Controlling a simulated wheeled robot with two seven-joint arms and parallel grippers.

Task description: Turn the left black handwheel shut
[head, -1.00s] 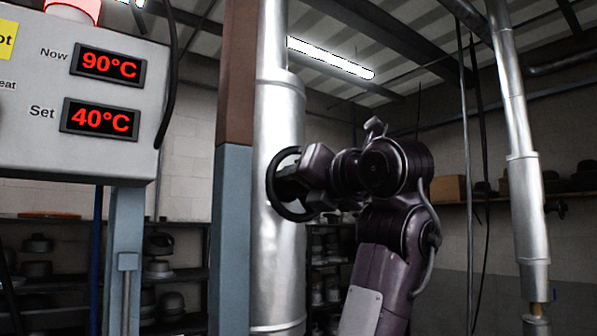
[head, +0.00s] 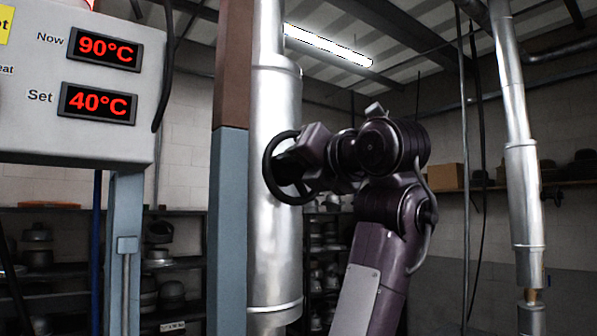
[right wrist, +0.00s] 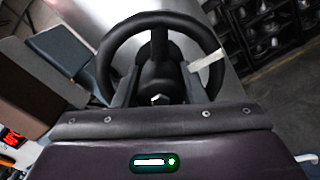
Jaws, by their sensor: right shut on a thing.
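The left black handwheel (head: 269,166) is mounted on the front of the thick silver pipe (head: 276,240). In the right wrist view the handwheel (right wrist: 160,18) shows its round rim, hub and a pale tag at its right. My right gripper (head: 286,168) reaches in from the right and is shut on the handwheel. In the right wrist view my right gripper (right wrist: 158,92) has a finger on each side of the hub; the fingertips are partly hidden. My left gripper is not in view.
A control box (head: 75,95) at left reads Now 90°C and Set 40°C. A blue and brown post (head: 229,200) stands close left of the thick pipe. Shelves of hat blocks (head: 170,290) stand behind. Open room lies right of my arm.

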